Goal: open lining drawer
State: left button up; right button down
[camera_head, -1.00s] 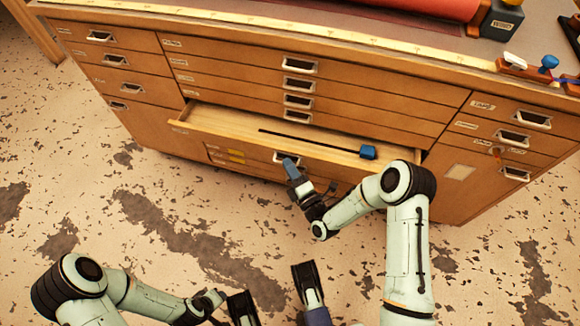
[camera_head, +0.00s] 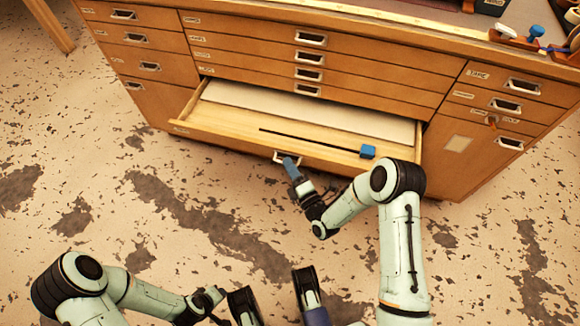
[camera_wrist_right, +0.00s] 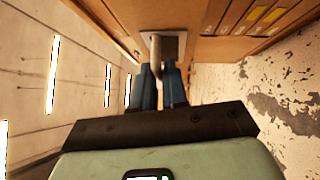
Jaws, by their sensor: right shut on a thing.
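The open drawer (camera_head: 190,127) is a wide, shallow wooden drawer low in the middle of the cabinet. It is pulled well out and shows a pale sheet (camera_head: 290,108), a dark rod with a blue block (camera_head: 367,152) at its right end. Its metal handle (camera_head: 281,156) is at the middle of its front. My right gripper (camera_head: 288,162) is at this handle. In the right wrist view the blue fingers (camera_wrist_right: 160,72) are closed around the handle bar (camera_wrist_right: 156,48).
Shut drawers (camera_head: 310,56) with metal handles are stacked above the open one, with more columns left and right. The cabinet top (camera_head: 400,30) holds tools at the right. The stained floor (camera_head: 90,180) in front is clear.

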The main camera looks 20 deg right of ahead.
jog(key=shift+d, duration=0.1)
jog(key=c, duration=1.2)
grip_release()
